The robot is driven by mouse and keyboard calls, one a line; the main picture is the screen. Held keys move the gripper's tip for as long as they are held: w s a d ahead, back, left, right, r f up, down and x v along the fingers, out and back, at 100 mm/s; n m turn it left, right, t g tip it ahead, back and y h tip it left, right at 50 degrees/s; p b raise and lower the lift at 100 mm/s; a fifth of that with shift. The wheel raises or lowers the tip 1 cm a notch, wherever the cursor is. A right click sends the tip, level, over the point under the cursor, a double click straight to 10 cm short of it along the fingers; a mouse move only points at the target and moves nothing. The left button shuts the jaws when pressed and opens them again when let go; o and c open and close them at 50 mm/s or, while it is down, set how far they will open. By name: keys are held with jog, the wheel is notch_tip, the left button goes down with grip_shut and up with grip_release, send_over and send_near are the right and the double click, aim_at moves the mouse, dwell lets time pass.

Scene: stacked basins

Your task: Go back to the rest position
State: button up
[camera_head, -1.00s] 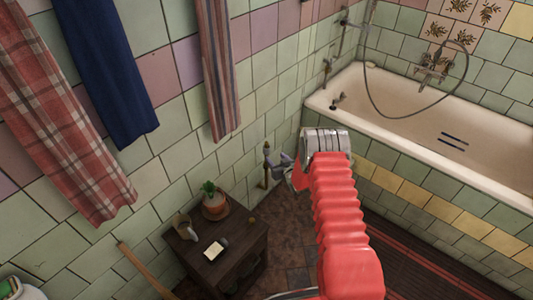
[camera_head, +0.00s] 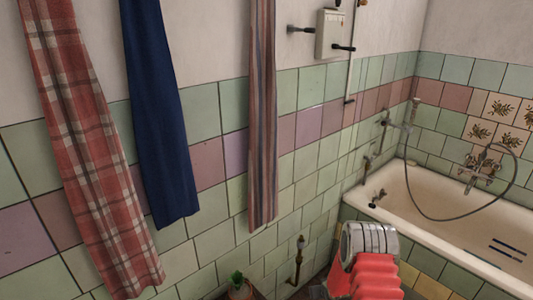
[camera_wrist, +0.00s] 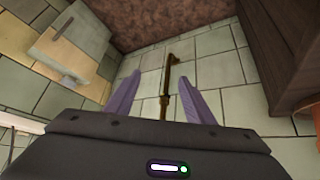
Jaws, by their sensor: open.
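My gripper (camera_wrist: 164,84) is open in the wrist view. Its two purple fingers stand apart with nothing held between them. A brass-coloured pipe with a valve (camera_wrist: 168,92) on the tiled wall shows in the gap, beyond the fingers. In the head view my red ribbed arm and its metal cuff are at the bottom, right of centre. The fingers cannot be made out clearly there.
A white bathtub (camera_head: 400,205) is at the right. A plaid towel (camera_head: 88,150), a blue towel (camera_head: 160,120) and a striped towel (camera_head: 262,120) hang on the left wall. A potted plant (camera_head: 238,284) shows at the bottom edge. Dark wooden furniture (camera_wrist: 285,50) is at the right in the wrist view.

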jog(key=s+a+r, duration=0.2)
jog(key=s+r, duration=1.1)
jog(key=r, duration=0.5)
jog(key=s+a+r, duration=0.2)
jog(key=s+r, duration=1.1)
jog(key=r, duration=0.6)
jog(key=s+a+r+m+g, duration=0.1)
jog(key=s+a+r, duration=0.1)
jog(key=s+r, duration=1.2)
notch_tip(320, 180, up, 4)
jog(key=shift+a+r, duration=0.15)
jog(key=shift+a, duration=0.25)
